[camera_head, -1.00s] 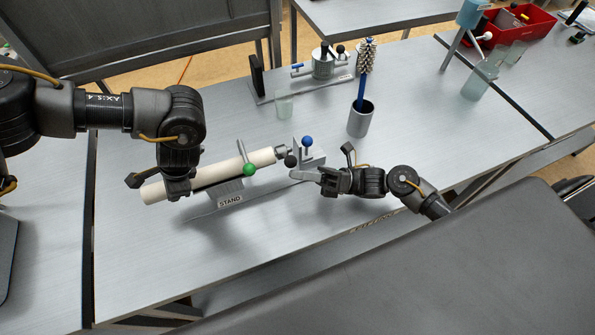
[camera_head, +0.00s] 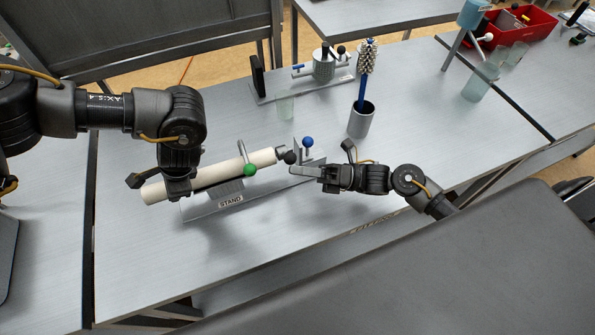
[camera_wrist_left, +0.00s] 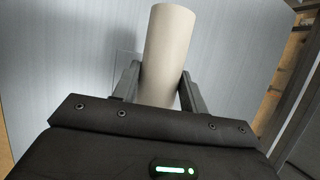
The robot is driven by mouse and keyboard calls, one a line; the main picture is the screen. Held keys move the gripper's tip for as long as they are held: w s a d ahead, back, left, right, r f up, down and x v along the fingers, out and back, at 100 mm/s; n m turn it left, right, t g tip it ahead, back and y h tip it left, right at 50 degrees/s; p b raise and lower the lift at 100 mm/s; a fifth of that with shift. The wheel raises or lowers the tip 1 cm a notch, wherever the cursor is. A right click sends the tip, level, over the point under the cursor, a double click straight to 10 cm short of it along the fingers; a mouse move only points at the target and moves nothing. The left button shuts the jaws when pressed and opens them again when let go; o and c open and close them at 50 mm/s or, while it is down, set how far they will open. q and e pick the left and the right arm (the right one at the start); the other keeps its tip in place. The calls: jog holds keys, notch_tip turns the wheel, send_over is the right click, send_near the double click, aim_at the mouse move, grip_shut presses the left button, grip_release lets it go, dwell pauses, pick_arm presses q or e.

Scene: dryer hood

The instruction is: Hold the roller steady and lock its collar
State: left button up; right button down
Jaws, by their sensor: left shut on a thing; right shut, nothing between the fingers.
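The cream roller (camera_head: 215,173) lies across the stand (camera_head: 230,202) on the table. It slants up to the right. My left gripper (camera_head: 177,190) is shut on the roller near its left end; the left wrist view shows the roller (camera_wrist_left: 167,55) between the two fingers. At the roller's right end are a metal collar part (camera_head: 281,152) and a black knob (camera_head: 290,157). A green-knobbed lever (camera_head: 249,169) stands at the roller's middle and a blue knob (camera_head: 307,142) at the far right. My right gripper (camera_head: 298,171) is shut and empty, just right of and below the black knob.
A grey cup (camera_head: 360,122) with a brush (camera_head: 366,60) stands behind my right gripper. A clear glass (camera_head: 285,106) and a metal fixture (camera_head: 322,70) are at the back. A red bin (camera_head: 520,22) is at the far right. The table front is clear.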

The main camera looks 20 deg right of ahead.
aim_at(293, 155)
jog(key=w+r+m, duration=0.1)
jog(key=m, duration=0.1)
jog(key=w+r+m+h, duration=0.1)
jog(key=r+m, duration=0.1)
jog(key=shift+r+h, duration=0.15)
jog(key=shift+h, duration=0.15)
jog(key=shift+w+r+m+h, duration=0.4)
jog(key=shift+w+r+m, duration=0.2)
jog(key=shift+w+m, duration=0.3)
jog(key=shift+w+r+m+h, duration=0.4)
jog(key=shift+w+r+m, duration=0.15)
jog(key=shift+w+m, duration=0.3)
jog(key=shift+w, duration=0.1)
jog(key=shift+d, duration=0.1)
jog(key=v, duration=1)
jog(key=shift+r, duration=0.15)
pick_arm(q)
jog(key=o, duration=1.3)
jog(key=shift+o, duration=0.2)
